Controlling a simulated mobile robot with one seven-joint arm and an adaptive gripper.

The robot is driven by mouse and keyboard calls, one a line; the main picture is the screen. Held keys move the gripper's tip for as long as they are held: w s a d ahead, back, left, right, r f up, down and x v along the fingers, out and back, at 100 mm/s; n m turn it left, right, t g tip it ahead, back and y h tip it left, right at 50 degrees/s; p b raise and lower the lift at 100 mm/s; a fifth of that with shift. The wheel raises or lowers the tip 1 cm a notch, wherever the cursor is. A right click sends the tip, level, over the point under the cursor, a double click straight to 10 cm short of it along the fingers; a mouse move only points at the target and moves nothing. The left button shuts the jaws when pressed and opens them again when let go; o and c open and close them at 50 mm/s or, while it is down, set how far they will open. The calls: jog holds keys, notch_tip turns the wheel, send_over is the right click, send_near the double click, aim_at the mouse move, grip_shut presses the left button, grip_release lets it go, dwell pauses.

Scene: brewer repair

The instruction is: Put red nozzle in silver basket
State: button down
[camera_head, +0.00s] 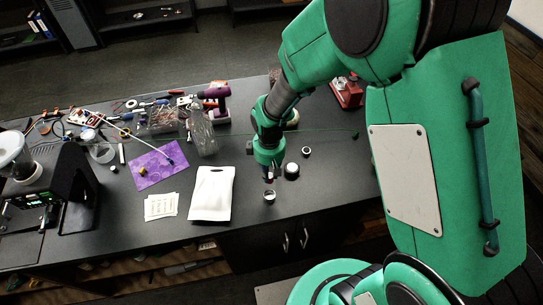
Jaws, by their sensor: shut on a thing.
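My gripper (268,177) points down over the front part of the dark table. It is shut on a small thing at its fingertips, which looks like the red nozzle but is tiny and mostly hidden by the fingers. A small silver round cup, which looks like the silver basket (269,198), stands on the table just below the fingertips, near the front edge. The fingertips and the held thing appear at or just above its far rim. I cannot tell whether they touch it.
A white pouch (211,196) lies left of the silver basket. A white-topped round part (292,170) and a small ring (306,151) are to its right. A clear bottle (201,133), purple mat (152,170) and black brewer (75,185) are farther left. The table right of the ring is mostly clear.

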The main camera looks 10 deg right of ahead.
jog(key=shift+s+a+r, duration=0.1)
jog(key=shift+s+a, duration=0.1)
jog(key=shift+s, duration=0.4)
jog(key=b, duration=0.7)
send_over(270, 197)
jog(key=shift+s+a+f, duration=0.1)
jog(key=shift+f, duration=5.4)
jog(key=c, duration=1.5)
grip_release()
